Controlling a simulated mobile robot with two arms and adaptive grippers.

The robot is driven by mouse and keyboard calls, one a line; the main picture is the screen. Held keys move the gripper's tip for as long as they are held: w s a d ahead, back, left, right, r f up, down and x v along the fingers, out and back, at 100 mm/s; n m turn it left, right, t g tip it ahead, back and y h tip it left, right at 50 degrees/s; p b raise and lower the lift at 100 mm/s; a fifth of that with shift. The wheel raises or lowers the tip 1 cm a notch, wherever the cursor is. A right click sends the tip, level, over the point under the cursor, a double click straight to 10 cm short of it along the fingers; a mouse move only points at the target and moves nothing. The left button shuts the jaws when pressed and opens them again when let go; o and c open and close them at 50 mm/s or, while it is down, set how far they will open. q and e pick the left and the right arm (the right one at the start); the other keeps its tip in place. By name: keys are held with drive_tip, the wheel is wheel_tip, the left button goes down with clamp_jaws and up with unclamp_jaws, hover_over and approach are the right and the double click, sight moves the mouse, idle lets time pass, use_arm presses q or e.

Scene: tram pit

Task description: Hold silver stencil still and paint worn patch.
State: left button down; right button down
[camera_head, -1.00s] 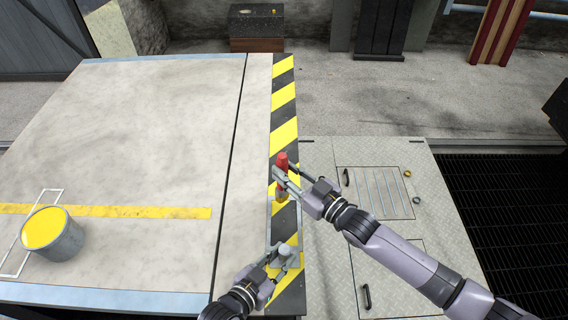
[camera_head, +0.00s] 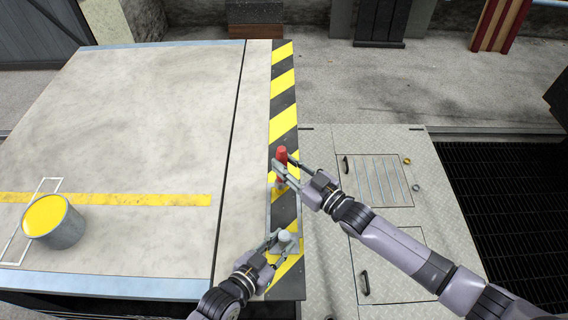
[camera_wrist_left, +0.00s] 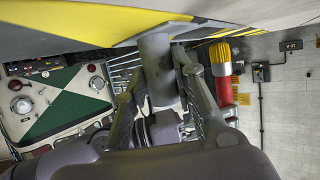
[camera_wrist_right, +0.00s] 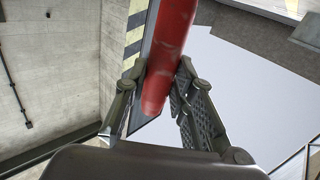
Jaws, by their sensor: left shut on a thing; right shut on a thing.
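The silver stencil (camera_head: 271,213) lies along the yellow and black striped edge (camera_head: 283,125) of the platform. My left gripper (camera_head: 279,241) is shut on its grey knob (camera_head: 285,236), which also shows between the fingers in the left wrist view (camera_wrist_left: 157,65). My right gripper (camera_head: 281,172) is shut on the red handle of a brush (camera_head: 282,154), held roughly upright over the far end of the stencil. The left wrist view shows the brush's yellow lower part (camera_wrist_left: 220,57). The dark area inside the stencil (camera_head: 284,210) looks worn; the brush tip's contact is unclear.
A grey can of yellow paint (camera_head: 68,236) stands on the platform at the left, by a thin white frame (camera_head: 16,246). A yellow line (camera_head: 130,199) crosses the platform. A metal cabinet top (camera_head: 330,250) lies right of the edge, with a dark grating (camera_head: 490,220) beyond.

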drive_tip(key=shift+f, duration=0.95)
drive_tip(key=shift+s, duration=0.15)
drive_tip(key=s, duration=1)
idle(1.6)
drive_tip(key=w, duration=1)
drive_tip(key=shift+w, duration=0.15)
idle(1.5)
